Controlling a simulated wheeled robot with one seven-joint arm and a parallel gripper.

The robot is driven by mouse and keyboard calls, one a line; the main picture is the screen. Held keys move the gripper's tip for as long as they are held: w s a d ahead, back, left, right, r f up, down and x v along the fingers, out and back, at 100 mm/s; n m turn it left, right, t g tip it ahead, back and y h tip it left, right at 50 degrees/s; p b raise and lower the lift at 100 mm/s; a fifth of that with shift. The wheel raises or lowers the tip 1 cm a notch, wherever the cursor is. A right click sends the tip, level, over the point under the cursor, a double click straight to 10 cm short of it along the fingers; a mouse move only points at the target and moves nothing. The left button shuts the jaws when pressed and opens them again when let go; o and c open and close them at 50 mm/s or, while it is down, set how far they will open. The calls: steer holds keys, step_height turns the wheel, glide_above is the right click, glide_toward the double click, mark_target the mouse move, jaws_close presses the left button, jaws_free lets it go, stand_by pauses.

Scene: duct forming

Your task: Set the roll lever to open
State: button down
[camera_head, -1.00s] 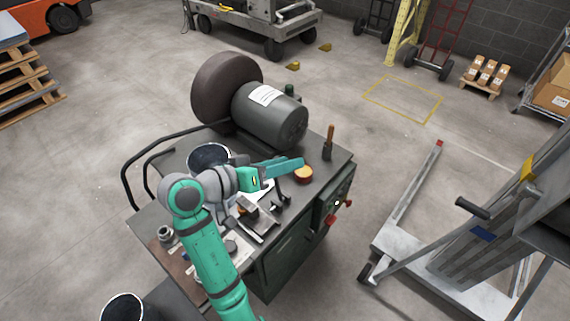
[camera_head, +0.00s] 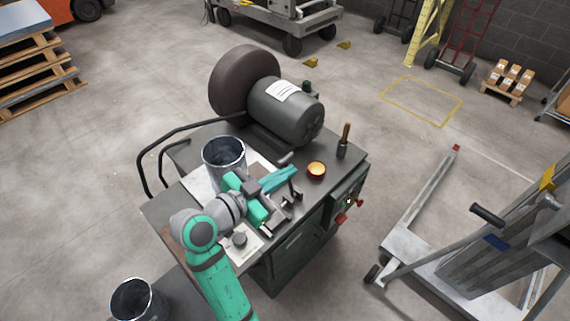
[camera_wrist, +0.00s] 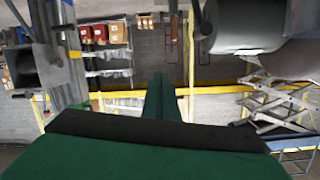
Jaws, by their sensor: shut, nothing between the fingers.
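My gripper (camera_head: 294,171) is over the right half of a dark green workbench (camera_head: 205,132), its teal fingers together and empty, pointing to the upper right. The shut fingers also show in the wrist view (camera_wrist: 161,98). A short grey bar (camera_head: 286,157) shows just beyond the fingers; I cannot tell whether they touch. An upright lever-like part with a wooden handle (camera_head: 346,132) stands at the bench's right rear corner, apart from the gripper. Red knobs (camera_head: 342,218) are on the bench's right side. I cannot tell which part is the roll lever or its setting.
A big grey motor (camera_head: 286,110) with a brown disc (camera_head: 238,82) stands at the back of the bench. A grey lift (camera_head: 480,255) stands at right. Floor between is clear.

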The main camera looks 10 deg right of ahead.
steer(key=s+a+f+m+t+y, duration=0.1)
steer(key=a+f+m+t+y, duration=0.1)
steer(key=a+m+t, duration=0.3)
steer(key=w+d+f+g, duration=0.1)
steer(key=w+d+f, duration=0.1)
steer(key=w+d, duration=0.1)
steer(key=w+d+f+m+g, duration=0.1)
steer(key=w+d+f, duration=0.1)
steer(key=w, duration=0.4)
steer(key=shift+d+f, duration=0.15)
steer(key=shift+d, duration=0.55)
steer(key=shift+w, duration=0.1)
